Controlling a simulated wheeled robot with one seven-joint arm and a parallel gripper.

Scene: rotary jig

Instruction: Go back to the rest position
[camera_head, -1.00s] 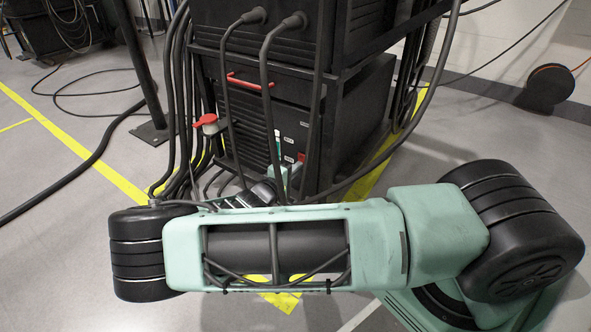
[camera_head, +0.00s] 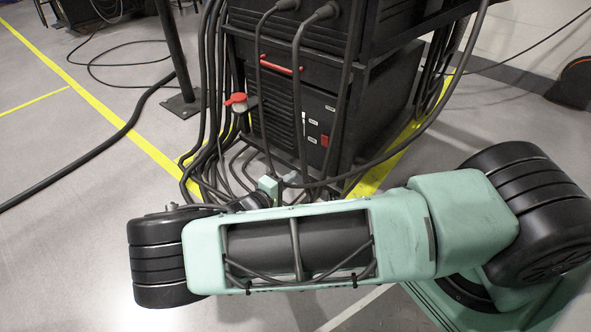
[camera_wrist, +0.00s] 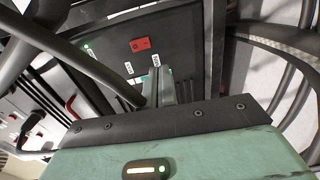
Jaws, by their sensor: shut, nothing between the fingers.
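My gripper (camera_wrist: 163,86) shows in the wrist view as narrow grey fingers, close together beyond the dark edge of my green wrist housing. It is shut and empty. Behind it is the black front panel of a cabinet (camera_wrist: 185,45), with a red switch (camera_wrist: 140,44) and small white labels. I cannot tell whether the fingers touch the panel. In the head view my arm lies across the lower picture, with its wrist end behind it near the cabinet's foot.
The black cabinet (camera_head: 385,100) stands close beyond my arm, with a red handle (camera_head: 280,63). Thick black cables (camera_head: 205,110) hang on its left, and one loops at its right. A dark post (camera_head: 172,50) stands at left. Grey floor (camera_head: 70,240) is open at left.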

